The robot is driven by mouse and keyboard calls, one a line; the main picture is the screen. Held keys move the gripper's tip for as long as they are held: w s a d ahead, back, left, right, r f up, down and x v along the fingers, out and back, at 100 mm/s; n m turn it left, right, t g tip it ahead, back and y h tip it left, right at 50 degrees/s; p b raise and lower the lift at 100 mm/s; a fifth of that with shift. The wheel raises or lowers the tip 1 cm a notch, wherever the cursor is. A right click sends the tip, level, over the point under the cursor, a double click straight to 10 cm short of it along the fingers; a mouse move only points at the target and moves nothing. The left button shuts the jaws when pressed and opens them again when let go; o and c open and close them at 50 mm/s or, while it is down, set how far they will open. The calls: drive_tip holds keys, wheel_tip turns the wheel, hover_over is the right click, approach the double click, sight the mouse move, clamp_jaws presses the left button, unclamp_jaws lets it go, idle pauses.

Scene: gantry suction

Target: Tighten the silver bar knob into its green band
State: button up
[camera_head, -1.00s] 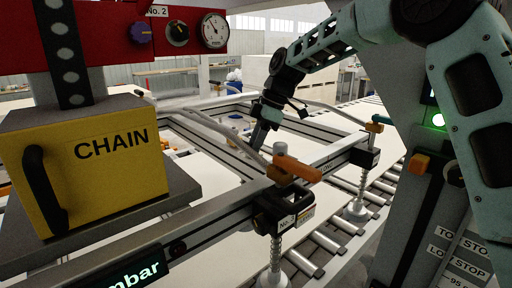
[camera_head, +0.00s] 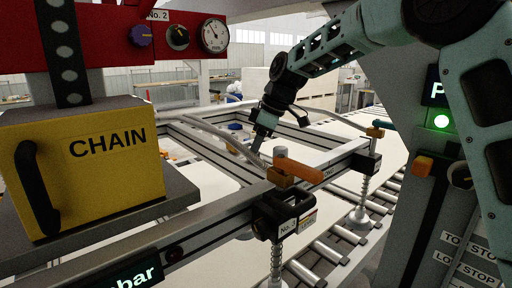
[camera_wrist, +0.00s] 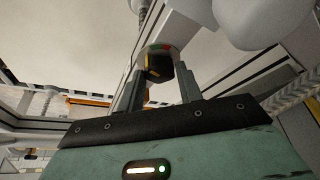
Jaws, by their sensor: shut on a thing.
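My gripper (camera_wrist: 158,82) is shut on a small dark knob (camera_wrist: 158,68) in the wrist view. One finger stands on each side of it. A pale ring with red, green and yellow marks (camera_wrist: 163,48) shows around the knob's far side. I cannot tell which mark the knob points at, and its silver bar is not clear. In the head view my gripper (camera_head: 261,142) reaches down to the frame's middle rail, behind the orange lever. The knob is hidden or too small there.
An orange lever (camera_head: 299,170) stands on the near rail close to my gripper. A suction cup on a spring (camera_head: 359,216) hangs by the rollers. A yellow CHAIN box (camera_head: 95,165) is at left. A red panel with a gauge (camera_head: 214,35) is above it.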

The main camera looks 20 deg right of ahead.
drive_tip(key=o, duration=1)
drive_tip(key=b+v, duration=0.2)
drive_tip(key=v, duration=1.5)
drive_tip(key=shift+d+r+b, duration=0.1)
drive_tip(key=shift+r+b, duration=0.15)
drive_tip(key=shift+b, duration=0.15)
